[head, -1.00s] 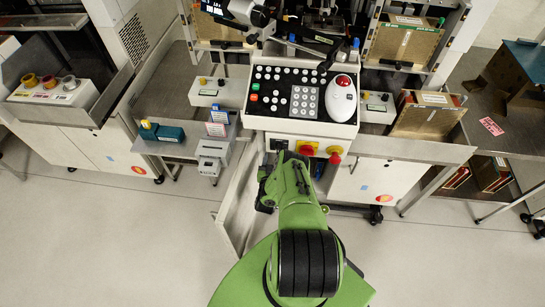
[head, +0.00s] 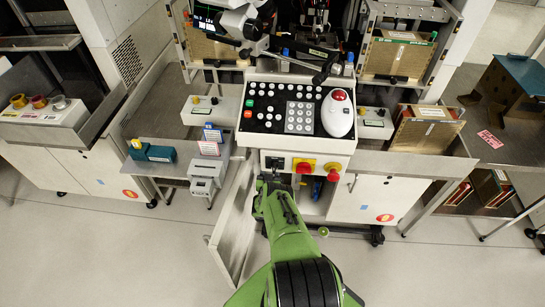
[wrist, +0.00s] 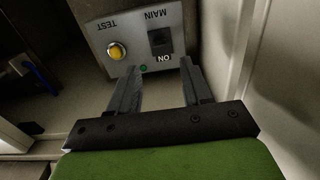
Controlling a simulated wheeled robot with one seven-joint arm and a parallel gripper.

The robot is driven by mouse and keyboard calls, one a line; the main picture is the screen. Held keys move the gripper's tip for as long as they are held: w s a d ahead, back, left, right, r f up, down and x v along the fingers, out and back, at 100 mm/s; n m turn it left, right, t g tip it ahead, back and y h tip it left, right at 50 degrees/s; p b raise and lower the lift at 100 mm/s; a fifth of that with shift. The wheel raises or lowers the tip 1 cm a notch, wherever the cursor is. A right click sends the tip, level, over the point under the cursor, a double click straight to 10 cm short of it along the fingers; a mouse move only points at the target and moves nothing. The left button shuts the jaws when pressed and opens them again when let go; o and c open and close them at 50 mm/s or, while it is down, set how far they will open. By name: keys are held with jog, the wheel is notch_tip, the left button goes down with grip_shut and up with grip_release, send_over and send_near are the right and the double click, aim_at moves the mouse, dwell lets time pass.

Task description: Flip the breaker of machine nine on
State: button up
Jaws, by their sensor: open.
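In the wrist view a grey breaker box shows its face (wrist: 95,38) with upside-down labels MAIN, TEST and ON. A black rocker switch (wrist: 160,41) sits beneath MAIN and above ON. A round yellow button (wrist: 116,51) is beside it, and a small green dot lies near the lower edge. My gripper (wrist: 159,70) is open and empty, its two dark fingers pointing at the box's lower edge, below the switch and on either side of it. In the head view my green arm reaches the open cabinet under the control console (head: 262,143); the fingers and breaker are hidden there.
The open white cabinet door (head: 232,215) stands left of my arm. A red-and-yellow rotary switch (head: 304,167) and a red knob (head: 333,173) sit above the opening. A pale wall is close right of my gripper in the wrist view. The floor in front is clear.

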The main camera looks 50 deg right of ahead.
jog(key=b+x, duration=0.5)
jog(key=x, duration=0.3)
jog(key=shift+w+d, duration=0.15)
jog(key=shift+d, duration=0.05)
jog(key=shift+f, duration=0.1)
jog(key=shift+c, duration=0.3)
